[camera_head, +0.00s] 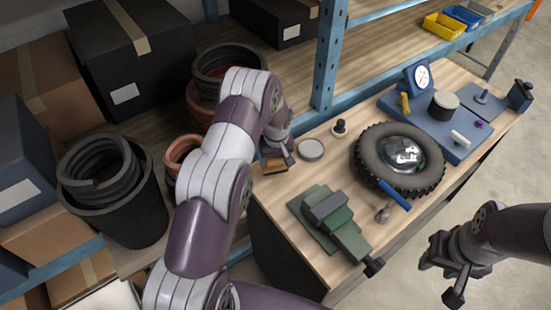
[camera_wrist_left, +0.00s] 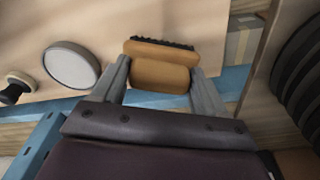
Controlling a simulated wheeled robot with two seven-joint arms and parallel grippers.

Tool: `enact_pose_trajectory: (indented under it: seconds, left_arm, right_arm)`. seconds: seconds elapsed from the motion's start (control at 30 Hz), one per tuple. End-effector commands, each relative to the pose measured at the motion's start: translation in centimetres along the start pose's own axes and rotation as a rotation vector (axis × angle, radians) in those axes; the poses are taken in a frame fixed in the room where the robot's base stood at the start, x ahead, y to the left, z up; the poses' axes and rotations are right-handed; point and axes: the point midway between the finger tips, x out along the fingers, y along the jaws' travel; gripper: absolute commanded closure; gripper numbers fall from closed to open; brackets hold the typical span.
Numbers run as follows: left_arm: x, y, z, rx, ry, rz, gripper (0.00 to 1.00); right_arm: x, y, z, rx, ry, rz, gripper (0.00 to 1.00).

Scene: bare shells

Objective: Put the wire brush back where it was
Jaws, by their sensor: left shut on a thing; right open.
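The wire brush has an orange-brown wooden body and dark bristles. In the left wrist view the wire brush (camera_wrist_left: 160,68) sits between the two fingers of my left gripper (camera_wrist_left: 163,82), which is shut on it. In the head view the brush (camera_head: 274,164) shows at the left end of the workbench (camera_head: 282,205), beneath my left gripper (camera_head: 277,150). I cannot tell whether the brush touches the bench top. My right gripper (camera_head: 446,272) is open and empty, off the bench's front edge at the lower right.
A round grey-lidded tin (camera_head: 310,150) and a small dark knob (camera_head: 340,127) stand right of the brush. A green vise (camera_head: 330,220) and a tyre (camera_head: 370,160) occupy the bench. A blue post (camera_head: 328,60) rises behind. Shelves with boxes and coiled hoses (camera_head: 95,170) lie left.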

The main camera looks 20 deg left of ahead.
Motion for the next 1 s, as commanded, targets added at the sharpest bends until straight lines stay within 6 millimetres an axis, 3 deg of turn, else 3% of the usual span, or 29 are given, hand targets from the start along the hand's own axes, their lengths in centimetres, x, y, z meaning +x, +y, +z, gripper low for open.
enact_pose_trajectory:
  seconds: [0.03,0.1,0.5,0.53,0.6,0.93,1.0]
  left_arm:
    - [0.4,-0.1,0.2,0.0,-0.004,-0.002,0.51]
    - [1.6,0.0,0.2,-0.001,-0.002,-0.001,0.51]
    - [3.1,0.1,0.4,-0.001,0.0,0.0,0.51]
    - [3.0,0.1,0.4,-0.001,0.0,0.0,0.21]
    - [2.9,0.1,0.3,-0.001,0.0,0.0,0.01]
    - [2.4,0.1,0.3,0.0,0.0,0.0,0.01]
    - [2.1,0.2,0.2,-0.001,0.003,0.002,0.01]
  right_arm:
    - [-1.3,0.0,-0.2,0.0,0.001,0.0,0.57]
    - [-1.9,0.0,-0.2,0.0,0.001,0.0,0.57]
    - [-1.2,0.0,-0.2,0.0,0.001,0.0,0.57]
    - [-1.3,0.0,-0.2,0.0,0.0,0.0,0.57]
    - [-1.4,0.0,-0.2,0.0,0.001,0.0,0.57]
    - [-1.8,0.0,-0.2,0.0,0.001,0.0,0.57]
    - [-1.1,0.0,-0.2,0.0,0.001,0.0,0.57]
